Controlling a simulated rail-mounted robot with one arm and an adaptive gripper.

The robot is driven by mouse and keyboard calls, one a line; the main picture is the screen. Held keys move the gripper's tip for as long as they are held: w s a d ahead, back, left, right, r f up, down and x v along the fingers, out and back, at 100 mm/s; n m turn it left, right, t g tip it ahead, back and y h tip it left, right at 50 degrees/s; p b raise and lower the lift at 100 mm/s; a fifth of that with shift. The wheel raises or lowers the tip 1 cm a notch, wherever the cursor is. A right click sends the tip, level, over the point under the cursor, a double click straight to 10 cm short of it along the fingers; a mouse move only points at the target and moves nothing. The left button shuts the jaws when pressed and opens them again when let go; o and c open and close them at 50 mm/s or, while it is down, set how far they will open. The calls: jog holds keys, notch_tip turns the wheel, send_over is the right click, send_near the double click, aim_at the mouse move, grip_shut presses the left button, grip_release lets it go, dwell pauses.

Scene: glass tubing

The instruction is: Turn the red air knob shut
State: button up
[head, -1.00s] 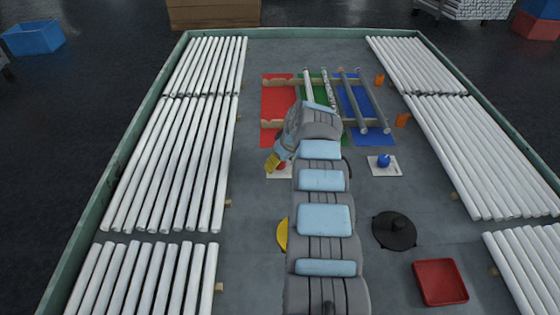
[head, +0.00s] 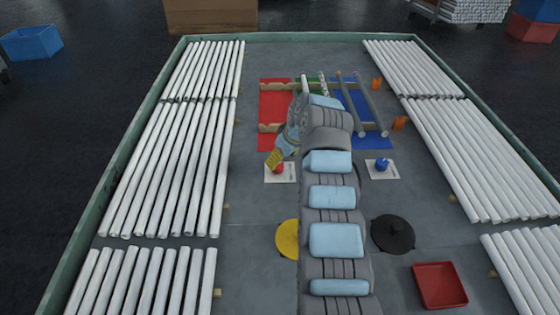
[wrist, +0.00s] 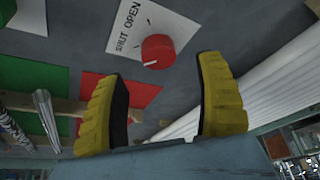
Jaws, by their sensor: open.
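The red air knob (wrist: 158,51) sits on a white plate (wrist: 132,35) printed "SHUT OPEN" in the wrist view. A pale pointer line on the knob points toward the "SHUT" side. In the head view the red knob (head: 278,168) shows on its white plate (head: 284,178), just below my gripper (head: 274,158). In the wrist view my gripper (wrist: 166,100) has its two yellow fingers apart, with nothing between them. The knob appears beyond the fingertips, between their lines, and neither finger visibly touches it.
A blue knob (head: 382,164) stands on another plate to the right. Tubes lie on a wooden rack over red (head: 275,100), green and blue mats. A black round lid (head: 393,234), a yellow disc (head: 288,239) and a red tray (head: 440,285) lie nearer. White tubes line both sides.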

jog(key=v, duration=0.6)
jog(key=shift+r, duration=0.35)
jog(key=shift+s+d+r, duration=0.1)
jog(key=shift+d, duration=0.05)
